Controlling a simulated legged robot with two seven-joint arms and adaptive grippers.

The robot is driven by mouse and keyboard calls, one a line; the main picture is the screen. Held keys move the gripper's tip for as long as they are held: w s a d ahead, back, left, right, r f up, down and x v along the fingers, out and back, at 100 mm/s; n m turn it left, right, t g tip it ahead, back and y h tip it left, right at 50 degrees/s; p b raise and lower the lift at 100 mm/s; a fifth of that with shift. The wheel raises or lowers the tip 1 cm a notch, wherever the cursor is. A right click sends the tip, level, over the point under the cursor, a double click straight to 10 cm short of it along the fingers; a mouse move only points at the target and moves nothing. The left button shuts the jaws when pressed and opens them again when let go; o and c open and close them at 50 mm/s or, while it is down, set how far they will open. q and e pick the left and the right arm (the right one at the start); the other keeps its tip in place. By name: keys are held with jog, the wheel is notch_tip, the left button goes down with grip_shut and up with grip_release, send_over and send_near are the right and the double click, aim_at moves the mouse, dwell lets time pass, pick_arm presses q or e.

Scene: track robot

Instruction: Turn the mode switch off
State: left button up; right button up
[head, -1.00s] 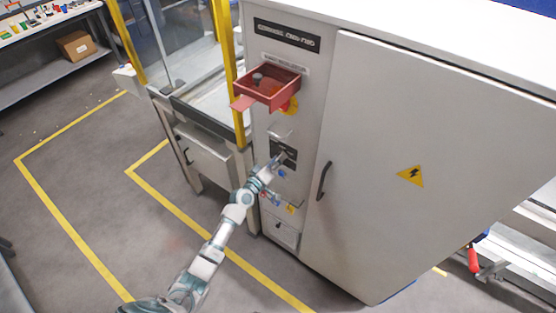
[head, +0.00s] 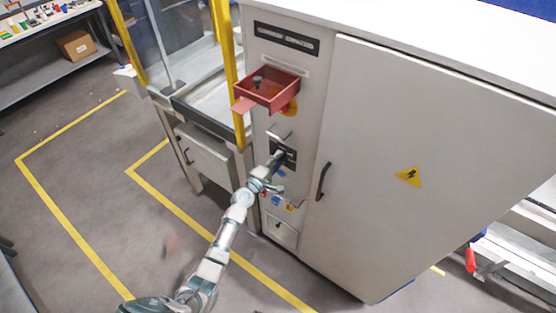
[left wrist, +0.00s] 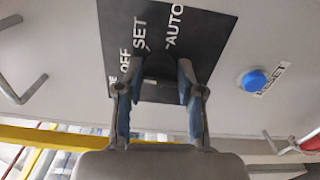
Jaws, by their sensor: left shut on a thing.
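The mode switch (left wrist: 160,68) is a dark knob on a black label plate (left wrist: 118,40) marked OFF, SET and AUTO, with part of another word beside OFF. In the left wrist view my left gripper (left wrist: 157,78) has its two fingers on either side of the knob and is shut on it. The fingers and palm hide much of the knob, so its exact pointing direction is hard to tell. In the head view the left gripper (head: 275,161) reaches the black plate (head: 288,156) on the cabinet's narrow front panel. My right gripper is not in view.
A blue RESET button (left wrist: 254,80) sits right of the plate. A red open box (head: 268,92) juts out above the switch. The grey cabinet door (head: 400,130) with its dark handle (head: 323,181) is to the right. A yellow post (head: 231,70) stands left.

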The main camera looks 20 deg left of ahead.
pick_arm(q)
jog(key=shift+s+f+n, duration=0.1)
jog(key=shift+f+n, duration=0.3)
jog(key=o, duration=1)
jog(key=shift+o, duration=0.5)
jog(key=shift+r, duration=0.15)
jog(key=v, duration=1.1)
jog(key=shift+s+a, duration=0.2)
jog(key=shift+s, duration=0.15)
